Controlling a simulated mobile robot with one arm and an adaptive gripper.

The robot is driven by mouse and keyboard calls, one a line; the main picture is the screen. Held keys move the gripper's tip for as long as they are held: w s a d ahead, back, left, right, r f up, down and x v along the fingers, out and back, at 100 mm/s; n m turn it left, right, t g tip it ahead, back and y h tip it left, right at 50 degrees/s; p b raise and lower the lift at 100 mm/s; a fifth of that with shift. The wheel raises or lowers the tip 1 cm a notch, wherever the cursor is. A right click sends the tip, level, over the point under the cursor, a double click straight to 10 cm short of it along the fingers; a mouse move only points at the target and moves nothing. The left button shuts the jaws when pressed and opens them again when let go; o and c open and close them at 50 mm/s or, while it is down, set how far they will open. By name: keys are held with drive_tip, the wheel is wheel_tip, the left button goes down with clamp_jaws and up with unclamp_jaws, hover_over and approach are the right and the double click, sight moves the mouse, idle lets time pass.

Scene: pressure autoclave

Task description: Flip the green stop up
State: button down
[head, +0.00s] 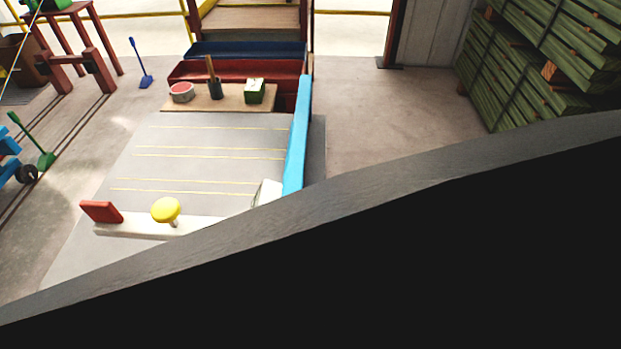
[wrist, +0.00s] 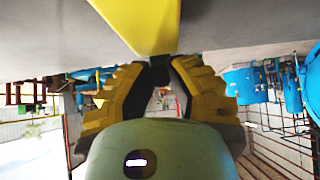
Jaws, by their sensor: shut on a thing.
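My gripper (wrist: 160,68) shows in the wrist view, its two yellow-and-black fingers closed together at the lower tip of a tapering yellow piece (wrist: 143,20). The yellow piece comes down from the top edge of that view, and its upper part is cut off. I cannot make out a green stop for sure in either view. In the head view a red stop (head: 101,212) and a round yellow knob (head: 166,209) stand on a pale bar (head: 140,229) at the near end of a grey table. My gripper is not visible in the head view.
A large dark shape hides the lower right of the head view. A blue bar (head: 297,140) runs along the right side of the grey table (head: 190,165). A board with a red tin, a brush pot and a green box (head: 255,91) lies at its far end.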

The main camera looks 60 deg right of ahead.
drive_tip(key=c, duration=0.8)
unclamp_jaws()
drive_tip(key=shift+c, duration=0.2)
drive_tip(key=shift+r, duration=0.1)
